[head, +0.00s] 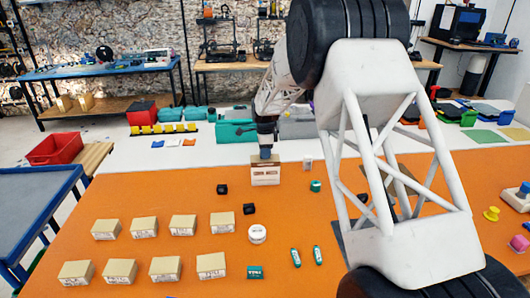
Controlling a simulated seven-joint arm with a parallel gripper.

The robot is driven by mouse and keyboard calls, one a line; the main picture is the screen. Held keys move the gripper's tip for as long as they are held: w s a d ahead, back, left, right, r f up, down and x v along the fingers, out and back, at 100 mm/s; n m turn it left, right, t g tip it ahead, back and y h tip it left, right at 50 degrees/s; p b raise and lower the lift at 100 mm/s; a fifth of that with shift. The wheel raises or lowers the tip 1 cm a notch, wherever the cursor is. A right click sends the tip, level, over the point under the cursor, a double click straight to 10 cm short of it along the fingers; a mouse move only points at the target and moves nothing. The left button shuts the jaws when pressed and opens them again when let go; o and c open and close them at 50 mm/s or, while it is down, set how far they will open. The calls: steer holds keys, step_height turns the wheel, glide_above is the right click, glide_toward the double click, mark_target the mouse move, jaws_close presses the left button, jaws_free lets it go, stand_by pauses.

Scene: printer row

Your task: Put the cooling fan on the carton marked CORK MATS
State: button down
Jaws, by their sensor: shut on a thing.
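The carton marked CORK MATS (265,177) stands on the orange table mat, left of my arm's large white link. Its front label is small and blurred but seems to read CORK MATS. My gripper (265,148) points down right over the carton's top. It is shut on a small blue-grey thing (265,155), which seems to be the cooling fan, though it is too small to be sure. The thing is at or just above the carton's top; I cannot tell whether it touches.
Two small black blocks (249,209) and a white round tub (257,234) are in front of the carton. Several small cartons (183,225) stand in rows at front left. A teal case (236,131) is behind.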

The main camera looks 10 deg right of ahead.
steer(key=shift+f, duration=0.15)
steer(key=c, duration=1)
jaws_free()
step_height(320, 180, up, 12)
steer(key=shift+r, duration=0.15)
stand_by(0.5)
